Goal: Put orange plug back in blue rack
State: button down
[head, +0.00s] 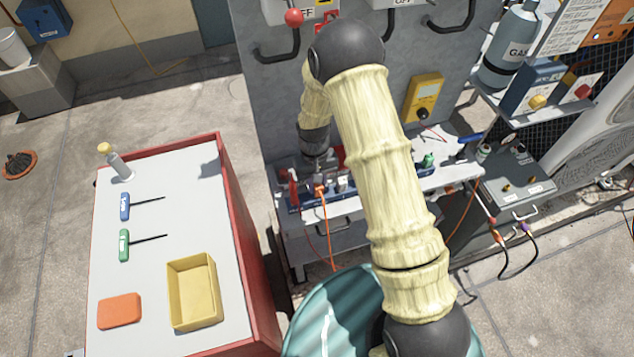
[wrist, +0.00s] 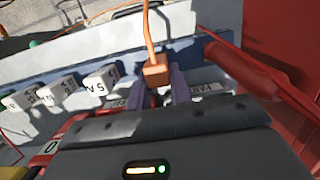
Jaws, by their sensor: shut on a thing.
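The orange plug (wrist: 155,72) is between the two fingers of my gripper (wrist: 157,90) in the wrist view, with its orange cord running up and away. My gripper is shut on it. In the head view the plug (head: 320,190) shows small, just below my wrist, with its cord hanging down in front of the bench. The blue rack (head: 297,208) lies along the bench's front edge, partly hidden by my arm. In the wrist view the rack (wrist: 205,76) is right behind and beside the plug. I cannot tell whether the plug touches the rack or sits in it.
White lettered blocks (wrist: 101,80) stand in a row left of the plug. A red bar (wrist: 240,68) lies close on the right. A red cart (head: 160,255) at left carries a yellow tray (head: 194,319), an orange block (head: 120,311) and hex keys. A grey panel (head: 270,110) rises behind.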

jog(key=shift+f, duration=0.2)
jog(key=c, duration=1.2)
grip_release()
jog(key=shift+r, duration=0.1)
jog(key=r, duration=0.2)
jog(key=r+b, duration=0.1)
jog(key=r, duration=0.2)
jog(key=w+r, duration=0.1)
jog(key=r, duration=0.1)
jog(key=shift+a+r, duration=0.15)
